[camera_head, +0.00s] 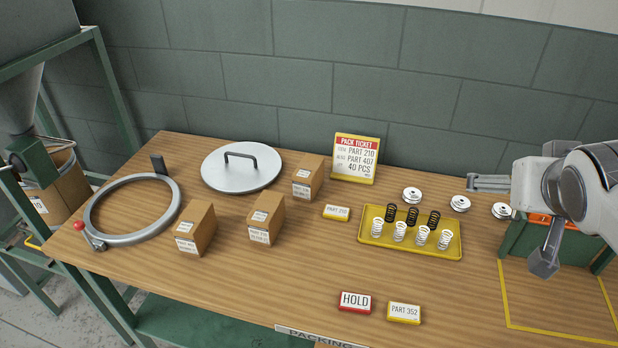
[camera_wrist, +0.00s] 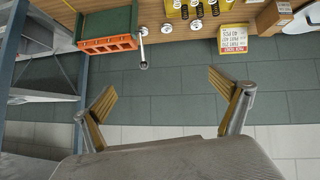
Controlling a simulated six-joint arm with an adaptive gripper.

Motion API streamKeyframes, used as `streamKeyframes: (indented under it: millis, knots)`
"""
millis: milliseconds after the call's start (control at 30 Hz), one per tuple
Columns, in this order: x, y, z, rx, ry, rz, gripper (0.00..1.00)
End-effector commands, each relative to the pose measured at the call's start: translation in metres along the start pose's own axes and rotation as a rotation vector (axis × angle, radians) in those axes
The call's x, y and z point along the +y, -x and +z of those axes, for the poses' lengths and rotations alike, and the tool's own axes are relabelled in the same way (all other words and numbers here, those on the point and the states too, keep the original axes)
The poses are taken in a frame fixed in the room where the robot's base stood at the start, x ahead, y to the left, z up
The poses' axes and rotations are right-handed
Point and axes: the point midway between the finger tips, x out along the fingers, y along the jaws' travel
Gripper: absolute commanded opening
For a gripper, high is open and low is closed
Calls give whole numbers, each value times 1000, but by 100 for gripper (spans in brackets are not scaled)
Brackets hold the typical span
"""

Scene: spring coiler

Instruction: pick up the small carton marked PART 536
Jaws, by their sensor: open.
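Three small brown cartons with white labels stand on the wooden table in the head view: a front left carton (camera_head: 195,228), a middle carton (camera_head: 266,219) and a back carton (camera_head: 308,178). Their label print is too small to read surely, so I cannot tell which is PART 536. One carton (camera_wrist: 274,17) also shows at the top right of the wrist view. My gripper (camera_head: 507,225) is open and empty at the table's right side, well away from the cartons. In the wrist view its spread fingers (camera_wrist: 163,84) have only wall between them.
A yellow tray (camera_head: 370,240) holds black and white springs.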

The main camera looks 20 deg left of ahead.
Motion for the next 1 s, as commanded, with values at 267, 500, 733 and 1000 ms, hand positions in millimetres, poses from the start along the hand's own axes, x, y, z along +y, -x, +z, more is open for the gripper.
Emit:
streamKeyframes:
  millis: [267, 500, 733, 1000]
  knots:
    - [-11, -41, -82, 154, 45, -12, 98]
    - [-32, -76, -143, 281, 89, -53, 98]
    - [-62, -108, -192, 392, 134, -118, 98]
    - [-109, -146, -234, 506, 192, -229, 98]
